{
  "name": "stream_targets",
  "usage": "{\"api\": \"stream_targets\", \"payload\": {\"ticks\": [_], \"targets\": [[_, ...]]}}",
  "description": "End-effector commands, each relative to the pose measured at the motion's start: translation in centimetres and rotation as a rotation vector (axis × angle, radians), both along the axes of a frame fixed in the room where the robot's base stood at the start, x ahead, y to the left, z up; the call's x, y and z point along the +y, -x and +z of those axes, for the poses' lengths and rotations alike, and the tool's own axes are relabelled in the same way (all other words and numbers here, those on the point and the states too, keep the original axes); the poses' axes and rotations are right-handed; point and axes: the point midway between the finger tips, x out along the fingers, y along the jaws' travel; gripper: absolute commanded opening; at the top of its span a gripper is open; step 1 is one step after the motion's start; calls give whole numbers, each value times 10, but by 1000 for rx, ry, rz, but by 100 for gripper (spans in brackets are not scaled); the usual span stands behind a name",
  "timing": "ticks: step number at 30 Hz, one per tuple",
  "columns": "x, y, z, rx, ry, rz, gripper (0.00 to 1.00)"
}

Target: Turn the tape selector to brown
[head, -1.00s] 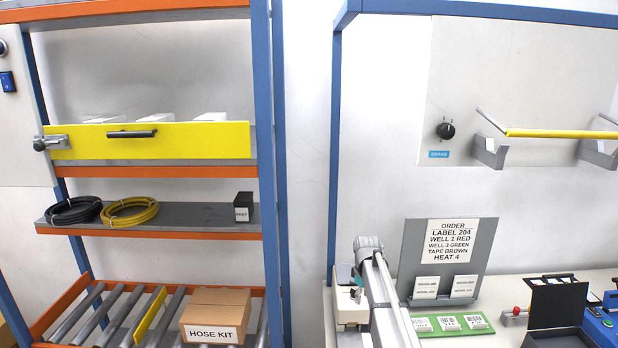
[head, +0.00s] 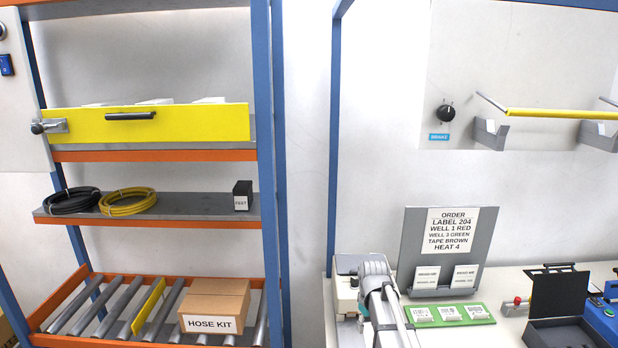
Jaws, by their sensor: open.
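My arm (head: 388,312) rises from the bottom edge, its rounded joint in front of a pale beige machine (head: 345,264) at the left end of the bench. My gripper cannot be made out; the arm's own links hide that area. A small dark round part shows on the machine beside the arm, too small to read. No tape selector or colour marking can be identified. The order card (head: 448,231) on a grey stand reads label 204, well 1 red, well 3 green, tape brown, heat 4.
A black knob (head: 446,113) with a blue label is on the upper panel, beside a yellow bar (head: 555,114). A green board (head: 450,314) with labels, an open black box (head: 560,330) and a blue device (head: 604,316) stand on the bench. Shelving with a hose kit box (head: 214,306) stands left.

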Motion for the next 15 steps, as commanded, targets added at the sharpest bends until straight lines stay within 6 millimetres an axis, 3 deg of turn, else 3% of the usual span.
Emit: {"api": "stream_targets", "payload": {"ticks": [1,6,10,15], "targets": [[0,31,-14,0,0,-48,53],[1,103,-39,0,0,-242,53],[1,142,-52,-1,1,-361,53],[2,166,-58,-1,1,-445,53]]}}
